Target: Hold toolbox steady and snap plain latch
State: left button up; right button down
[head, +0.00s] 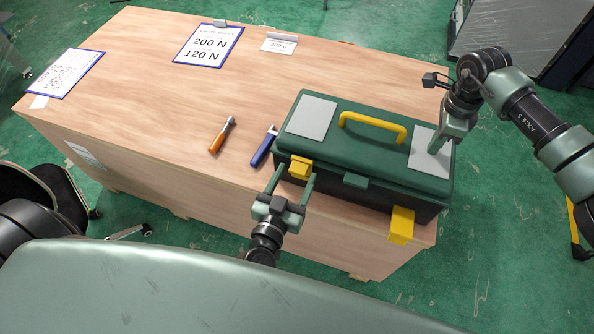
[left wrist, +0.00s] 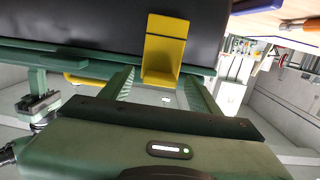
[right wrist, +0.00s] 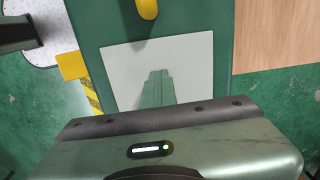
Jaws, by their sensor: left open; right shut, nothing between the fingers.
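The green toolbox (head: 365,145) with a black lower body and yellow handle (head: 372,124) stands upright on the wooden bench. The left yellow latch (head: 300,166) sticks out from its front; it also shows in the left wrist view (left wrist: 165,45). The right yellow latch (head: 401,224) hangs at the front right. My left gripper (head: 292,181) is open just in front of the left latch, its fingers on either side of it; contact is unclear. My right gripper (head: 434,150) is shut and empty, fingertips down at the grey lid pad (right wrist: 120,75), apparently touching it.
An orange-handled tool (head: 222,134) and a blue-handled tool (head: 263,146) lie left of the toolbox. A clipboard reading 200 N and 120 N (head: 209,45), another sheet (head: 65,73) and a small label (head: 279,42) lie farther back. The bench's left half is mostly clear.

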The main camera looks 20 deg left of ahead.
pick_arm(q)
jog(key=s+r, duration=0.1)
jog(key=s, duration=0.9)
jog(key=shift+a, duration=0.15)
pick_arm(e)
jog(key=shift+s+f, duration=0.2)
jog(key=shift+f, duration=0.15)
jog(key=shift+w+r+p, duration=0.15)
jog(key=shift+r+p, duration=0.15)
jog(key=shift+r, duration=0.3)
jog(key=shift+w+r+p, duration=0.15)
jog(key=shift+r+p, duration=0.15)
jog(key=shift+r, duration=0.25)
jog(key=shift+r+p, duration=1.1)
jog(key=shift+r, duration=1.45)
pick_arm(q)
notch_tip(320, 180, up, 3)
jog(key=shift+r, duration=0.2)
